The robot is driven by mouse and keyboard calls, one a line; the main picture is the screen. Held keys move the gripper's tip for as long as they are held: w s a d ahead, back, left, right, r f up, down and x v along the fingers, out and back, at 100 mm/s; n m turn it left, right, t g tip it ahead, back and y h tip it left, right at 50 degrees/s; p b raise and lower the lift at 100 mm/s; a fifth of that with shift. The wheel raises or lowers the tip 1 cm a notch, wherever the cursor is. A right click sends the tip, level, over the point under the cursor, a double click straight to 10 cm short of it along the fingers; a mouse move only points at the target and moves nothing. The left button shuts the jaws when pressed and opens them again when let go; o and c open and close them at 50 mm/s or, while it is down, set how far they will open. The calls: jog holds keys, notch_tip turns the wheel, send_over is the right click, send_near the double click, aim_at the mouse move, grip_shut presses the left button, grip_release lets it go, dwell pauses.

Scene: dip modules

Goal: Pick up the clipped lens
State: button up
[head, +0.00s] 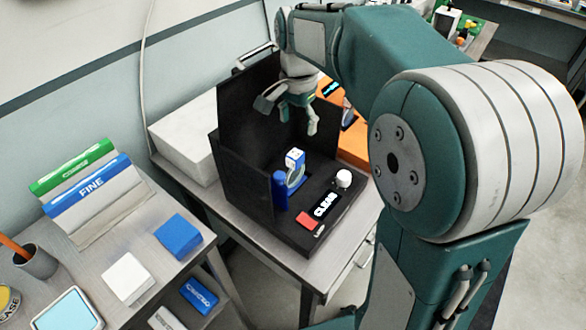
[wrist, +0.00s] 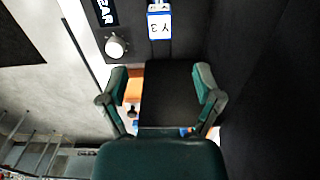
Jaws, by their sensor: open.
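The clipped lens (head: 296,172) stands in a black open-fronted station (head: 235,165), with a white-and-blue clip on top and a round lens below it. A blue cylinder (head: 280,190) stands just left of it. In the wrist view, the clip's white face marked "Y3" (wrist: 159,25) shows at the top, and the lens below it cannot be made out. My gripper (head: 299,119) is open and empty, above the clip and apart from it. Its two spread fingers also show in the wrist view (wrist: 158,82).
The station's base has a white knob (head: 343,178), a "CLEAR" display (head: 325,204) and a red button (head: 308,220). Its tall black walls stand close behind and left of my gripper. An orange box (head: 353,143) lies beyond. A side table holds blue and green binders (head: 90,185).

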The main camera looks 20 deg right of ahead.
aim_at(295, 153)
jog(key=f, duration=0.5)
jog(key=shift+s+a+f, duration=0.15)
jog(key=shift+a+f, duration=0.05)
jog(key=shift+a, duration=0.15)
jog(key=shift+f, duration=2.4)
grip_shut()
